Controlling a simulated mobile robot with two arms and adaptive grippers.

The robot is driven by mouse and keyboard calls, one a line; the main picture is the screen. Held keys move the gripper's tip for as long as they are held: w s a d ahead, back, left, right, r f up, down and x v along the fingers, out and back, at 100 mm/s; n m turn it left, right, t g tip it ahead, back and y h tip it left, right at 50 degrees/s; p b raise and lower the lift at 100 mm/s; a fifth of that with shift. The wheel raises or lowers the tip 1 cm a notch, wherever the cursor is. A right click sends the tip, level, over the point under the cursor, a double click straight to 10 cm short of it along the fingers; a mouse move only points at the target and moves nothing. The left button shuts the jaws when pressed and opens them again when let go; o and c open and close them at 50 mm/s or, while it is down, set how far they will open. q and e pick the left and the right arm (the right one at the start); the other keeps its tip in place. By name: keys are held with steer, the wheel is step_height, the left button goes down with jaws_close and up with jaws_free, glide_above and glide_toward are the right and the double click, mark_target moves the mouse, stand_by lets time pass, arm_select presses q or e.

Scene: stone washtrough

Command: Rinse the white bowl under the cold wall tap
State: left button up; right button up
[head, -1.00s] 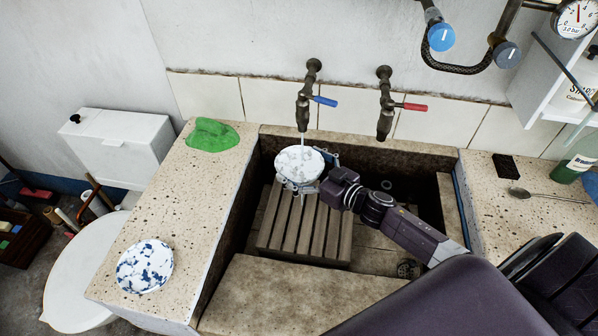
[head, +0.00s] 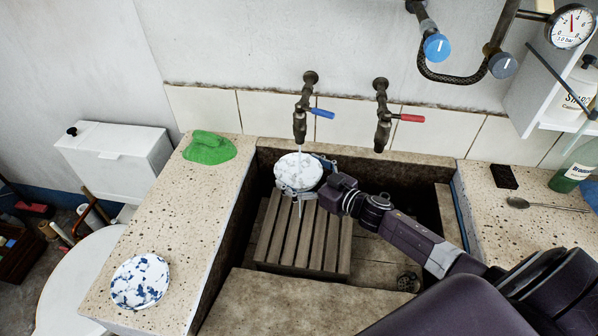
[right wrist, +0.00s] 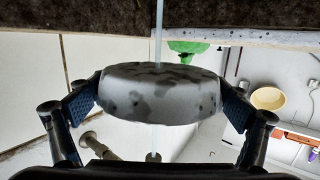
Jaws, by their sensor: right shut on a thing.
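The white bowl (head: 299,173), with grey speckles, is in my right gripper (head: 312,176) under the blue-handled wall tap (head: 300,122). The gripper is shut on it. A thin water stream runs from the tap onto the bowl, and a streak of water shows below it. The bowl looks tipped or turned over; its inside is hard to make out. In the right wrist view the bowl (right wrist: 160,95) sits between both fingers, with water above and below it. My left gripper is not in view.
A slatted wooden rack (head: 303,240) lies in the stone trough below the bowl. A red-handled tap (head: 383,125) is to the right. A spoon (head: 518,203) lies on the right ledge.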

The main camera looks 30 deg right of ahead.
steer(key=shift+d, duration=0.1)
steer(key=shift+s+d, duration=0.3)
steer(key=shift+d, duration=0.15)
steer(key=shift+s+a+r+p, duration=0.1)
steer(key=shift+s+a+p, duration=0.65)
steer(key=shift+s+p, duration=0.25)
steer(key=shift+s+a+p, duration=0.35)
steer(key=shift+s+a, duration=0.15)
steer(key=shift+s, duration=0.25)
steer(key=shift+s+a+p, duration=0.35)
steer(key=shift+s+a, duration=0.2)
steer(key=shift+s, duration=0.25)
steer(key=shift+s+a+p, duration=0.35)
steer(key=shift+s+a, duration=0.15)
steer(key=shift+s, duration=0.25)
steer(key=s+a+r+p, duration=0.3)
steer(key=s+r+p, duration=0.1)
steer(key=p, duration=0.1)
steer(key=shift+p, duration=0.4)
